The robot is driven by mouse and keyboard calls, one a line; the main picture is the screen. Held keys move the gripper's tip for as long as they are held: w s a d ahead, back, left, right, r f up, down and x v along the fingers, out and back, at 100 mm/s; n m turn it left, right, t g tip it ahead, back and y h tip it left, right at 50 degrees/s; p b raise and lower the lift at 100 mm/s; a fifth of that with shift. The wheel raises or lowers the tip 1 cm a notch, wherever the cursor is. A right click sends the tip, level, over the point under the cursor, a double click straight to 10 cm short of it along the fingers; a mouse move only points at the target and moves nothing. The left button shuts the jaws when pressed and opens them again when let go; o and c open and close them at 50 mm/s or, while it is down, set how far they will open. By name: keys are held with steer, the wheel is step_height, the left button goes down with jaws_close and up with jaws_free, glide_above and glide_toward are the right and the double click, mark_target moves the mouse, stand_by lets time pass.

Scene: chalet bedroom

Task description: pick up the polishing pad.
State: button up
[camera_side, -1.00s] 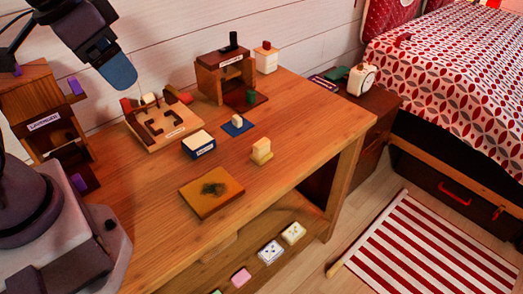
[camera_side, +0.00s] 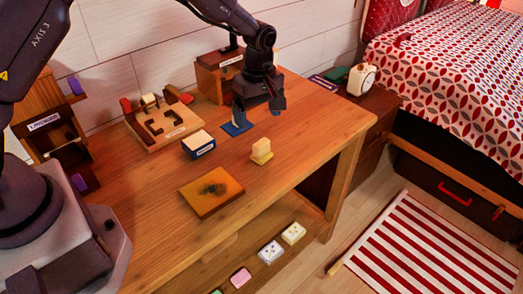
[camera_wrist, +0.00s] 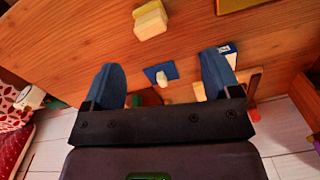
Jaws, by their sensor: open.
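A pale cream block on a yellow base (camera_side: 261,152), which looks like the polishing pad, stands on the wooden table right of the middle. It also shows at the top of the wrist view (camera_wrist: 150,22). My gripper (camera_side: 257,110) is open and empty above the table, behind this block in the side view. In the wrist view its two blue fingers (camera_wrist: 160,62) are spread wide, with the block beyond their tips. A flat yellow-brown panel (camera_side: 203,203) with a dark smudge lies in front of the block, apart from it.
A blue mat (camera_side: 232,130) with a small cream piece lies under my gripper, partly hidden. A blue-and-cream box (camera_side: 198,148), a wooden tray (camera_side: 150,138) and a wooden cubby (camera_side: 208,84) stand farther left and back. Table between block and right edge is clear.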

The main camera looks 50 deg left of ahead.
mark_target(262, 142)
steer(key=f+n, duration=0.1)
steer(key=f, duration=0.1)
steer(key=f+n, duration=0.1)
steer(key=f, duration=0.1)
steer(key=w+f+n, duration=0.1)
steer(key=f, duration=0.1)
steer(key=shift+f, duration=0.4)
steer(key=shift+w+a+f, duration=0.1)
steer(key=shift+f, duration=1.25)
steer(key=shift+w+f, duration=0.1)
steer(key=shift+f, duration=1.25)
steer(key=c, duration=1)
